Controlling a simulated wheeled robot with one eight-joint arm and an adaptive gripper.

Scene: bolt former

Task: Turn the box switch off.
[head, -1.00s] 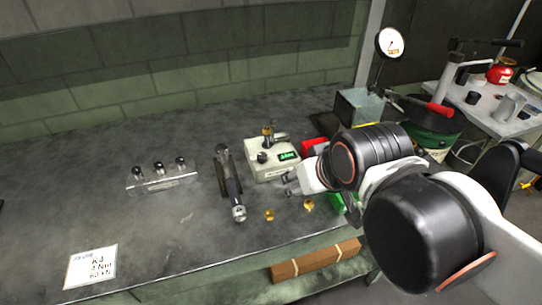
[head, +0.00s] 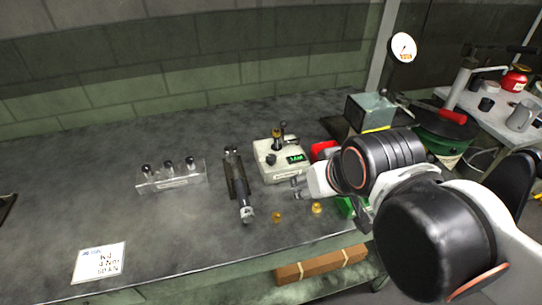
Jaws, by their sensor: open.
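The box (head: 285,176) is a cream-coloured unit on the workbench, right of the middle, with a lit green display (head: 295,158). A dark knob (head: 270,159) sits on its front left, and a brass and black fitting stands on its top (head: 277,138). I cannot tell which part is the switch or how it is set. My gripper (head: 297,187) is open and empty, low at the box's front right corner. It looks very close to the box; I cannot tell whether they touch. My arm hides the bench to the right.
A torque wrench (head: 239,185) lies left of the box, and a clear rack (head: 172,180) with dark-topped pieces stands farther left. Brass pieces (head: 277,217) lie in front. A red bin (head: 324,149) and green bin (head: 345,206) are partly behind my arm. A label card (head: 99,262) lies front left.

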